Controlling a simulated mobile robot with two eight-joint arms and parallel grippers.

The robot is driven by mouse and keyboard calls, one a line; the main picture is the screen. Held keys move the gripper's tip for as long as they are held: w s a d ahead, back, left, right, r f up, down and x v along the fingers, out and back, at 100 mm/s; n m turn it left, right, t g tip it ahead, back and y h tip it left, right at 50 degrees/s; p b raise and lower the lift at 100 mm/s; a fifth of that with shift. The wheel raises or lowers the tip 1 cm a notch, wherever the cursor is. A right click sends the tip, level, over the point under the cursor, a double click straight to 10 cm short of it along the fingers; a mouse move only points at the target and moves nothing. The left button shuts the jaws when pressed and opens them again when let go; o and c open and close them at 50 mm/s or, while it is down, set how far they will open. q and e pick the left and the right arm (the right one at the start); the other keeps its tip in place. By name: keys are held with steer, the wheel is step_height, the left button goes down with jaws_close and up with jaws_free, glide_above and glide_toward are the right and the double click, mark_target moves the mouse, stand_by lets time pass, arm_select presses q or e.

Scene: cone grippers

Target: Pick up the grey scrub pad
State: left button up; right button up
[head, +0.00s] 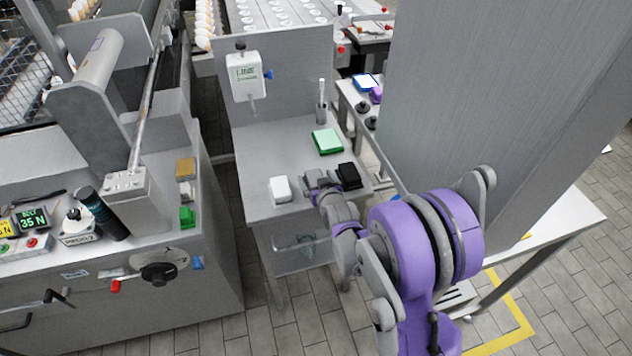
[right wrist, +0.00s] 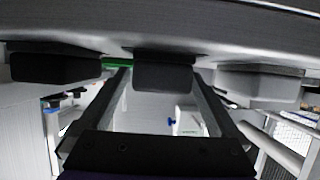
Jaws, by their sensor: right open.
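In the right wrist view, which looks upside down, a dark grey pad (right wrist: 163,77) sits in the middle on the table surface. It is likely the grey scrub pad. My right gripper (right wrist: 160,88) is open, with one finger on each side of this pad; I cannot tell whether they touch it. In the head view my right gripper (head: 318,184) is low over the small table, between a white pad (head: 280,188) and a black pad (head: 348,176). It hides the grey pad there. My left gripper is not in view.
A green pad (head: 327,141) lies farther back on the small grey table (head: 262,150). The black pad (right wrist: 55,68) and the white pad (right wrist: 260,88) flank the gripper closely. A cup with a brush (head: 321,112) stands at the back. A large machine (head: 160,255) stands left.

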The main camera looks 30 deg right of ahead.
steer(key=c, duration=1.4)
